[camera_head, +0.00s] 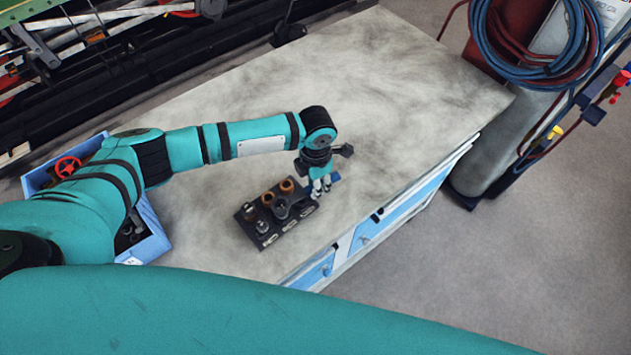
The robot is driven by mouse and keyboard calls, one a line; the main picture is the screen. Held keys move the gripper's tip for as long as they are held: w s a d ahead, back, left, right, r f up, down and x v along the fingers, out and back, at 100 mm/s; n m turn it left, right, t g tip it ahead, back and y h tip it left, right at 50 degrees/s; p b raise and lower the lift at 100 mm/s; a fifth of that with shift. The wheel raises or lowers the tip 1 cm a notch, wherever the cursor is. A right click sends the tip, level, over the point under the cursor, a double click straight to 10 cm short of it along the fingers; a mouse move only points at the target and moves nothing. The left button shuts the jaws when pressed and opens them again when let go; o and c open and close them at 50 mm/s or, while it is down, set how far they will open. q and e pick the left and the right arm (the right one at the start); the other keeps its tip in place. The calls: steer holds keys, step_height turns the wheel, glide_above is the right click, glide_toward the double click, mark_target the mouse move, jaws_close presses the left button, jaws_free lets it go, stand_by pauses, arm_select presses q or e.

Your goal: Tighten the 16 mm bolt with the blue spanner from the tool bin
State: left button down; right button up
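A dark bolt block (272,238) lies on the worktop, with several bolts and labels on it. Some bolt heads are brown and some grey; the label sizes are too small to read. My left gripper (321,187) points down at the block's right end, its fingers close together. The blue tool bin (155,238) is at the left, partly hidden by my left arm.
The pale worktop (400,85) is clear behind and right of the block. A red handwheel (67,166) shows in the bin. Blue drawers (368,232) line the bench front. A gas cylinder (510,130) with blue and red hoses (600,40) stands at the right.

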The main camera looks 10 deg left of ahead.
arm_select(q)
steer(key=shift+r, duration=0.4)
steer(key=shift+r+p, duration=0.8)
steer(key=shift+p, duration=0.15)
steer(key=shift+r, duration=0.7)
